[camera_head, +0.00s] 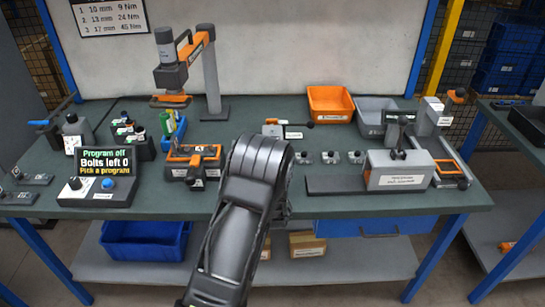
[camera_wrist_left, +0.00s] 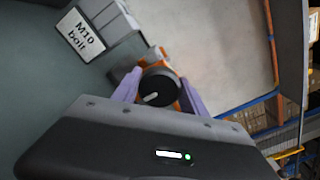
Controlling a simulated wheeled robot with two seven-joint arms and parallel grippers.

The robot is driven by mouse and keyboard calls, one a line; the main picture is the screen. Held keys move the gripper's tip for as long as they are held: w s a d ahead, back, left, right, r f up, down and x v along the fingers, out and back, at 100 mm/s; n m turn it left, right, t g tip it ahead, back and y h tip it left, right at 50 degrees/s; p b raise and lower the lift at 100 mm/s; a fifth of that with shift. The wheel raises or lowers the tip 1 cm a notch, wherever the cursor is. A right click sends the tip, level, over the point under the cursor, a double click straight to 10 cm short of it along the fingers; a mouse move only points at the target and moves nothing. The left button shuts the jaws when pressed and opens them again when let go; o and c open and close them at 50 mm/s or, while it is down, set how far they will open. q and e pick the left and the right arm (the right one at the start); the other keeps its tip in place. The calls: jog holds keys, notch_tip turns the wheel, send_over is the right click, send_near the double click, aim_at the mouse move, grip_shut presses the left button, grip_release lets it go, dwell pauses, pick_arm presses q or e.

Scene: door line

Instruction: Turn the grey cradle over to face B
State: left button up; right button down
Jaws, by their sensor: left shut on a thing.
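A labelled grey block (camera_head: 397,178) stands at the right of the bench beside a long dark plate (camera_head: 340,185). It looks like the grey cradle, but I cannot read its face marking. A dark upright piece (camera_head: 400,130) rises behind its top. My left arm crosses the middle of the head view and hides its own gripper there. In the left wrist view, the purple fingers of my left gripper (camera_wrist_left: 162,92) are shut on an orange piece with a round black knob (camera_wrist_left: 159,86). The knob has a white mark. My right gripper is in neither view.
An orange bin (camera_head: 330,103) and a grey bin (camera_head: 376,112) stand at the back. Several small blocks lie right of my arm. A program display (camera_head: 107,163) and an orange-framed fixture (camera_head: 192,163) stand left. An "M10 bolt" label (camera_wrist_left: 80,35) is near the left gripper.

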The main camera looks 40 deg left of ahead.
pick_arm(q)
jog(key=shift+f, duration=0.1)
jog(key=o, duration=1.4)
jog(key=shift+c, duration=0.2)
jog(key=shift+s, duration=0.1)
jog(key=b+v, duration=0.1)
jog(key=v, duration=0.6)
jog(key=shift+s+d, duration=0.25)
jog(key=shift+d, duration=0.05)
